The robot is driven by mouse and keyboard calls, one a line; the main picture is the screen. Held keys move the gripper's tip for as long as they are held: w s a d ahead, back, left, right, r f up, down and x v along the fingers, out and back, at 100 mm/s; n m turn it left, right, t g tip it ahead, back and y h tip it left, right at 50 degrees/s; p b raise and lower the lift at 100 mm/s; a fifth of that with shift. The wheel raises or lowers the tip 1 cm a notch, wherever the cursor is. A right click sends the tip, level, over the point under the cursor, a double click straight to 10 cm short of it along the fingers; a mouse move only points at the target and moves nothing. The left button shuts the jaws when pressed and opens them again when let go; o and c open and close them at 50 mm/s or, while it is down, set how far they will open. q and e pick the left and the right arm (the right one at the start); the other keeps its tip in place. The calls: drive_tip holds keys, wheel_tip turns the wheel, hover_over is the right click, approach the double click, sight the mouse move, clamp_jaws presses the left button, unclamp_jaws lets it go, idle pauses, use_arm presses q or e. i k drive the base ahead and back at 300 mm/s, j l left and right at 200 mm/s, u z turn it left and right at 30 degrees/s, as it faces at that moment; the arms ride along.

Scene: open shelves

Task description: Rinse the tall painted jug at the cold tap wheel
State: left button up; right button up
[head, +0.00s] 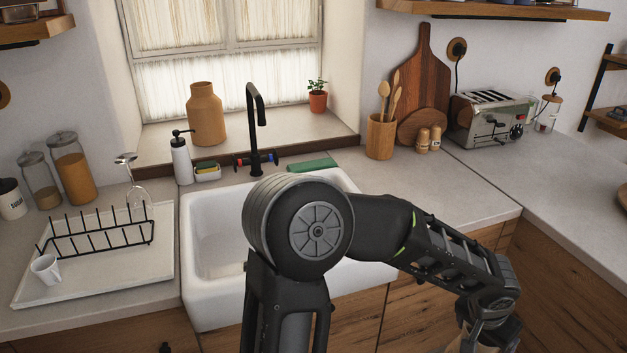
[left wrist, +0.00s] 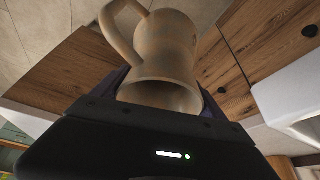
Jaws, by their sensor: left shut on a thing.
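A beige jug with a large loop handle (left wrist: 165,50) fills the middle of the left wrist view, its wide open end towards the camera. My left gripper (left wrist: 163,98) is shut on it. In the head view the arm bends right, and the left gripper (head: 480,336) is at the lower right, low in front of the cabinets. A little of the jug (head: 456,342) shows there; most is hidden. The black tap (head: 254,125) stands behind the white sink (head: 215,303), with small red and blue wheels at its base. My right gripper is not in view.
A white drying tray (head: 90,285) with a black rack and a small cup is left of the sink. A tan vase (head: 206,115) stands on the sill. Utensils, boards and a toaster (head: 492,118) line the back right. The right counter (head: 440,185) is clear in front.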

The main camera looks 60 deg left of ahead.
sight(274, 157)
drive_tip(key=u, duration=0.95)
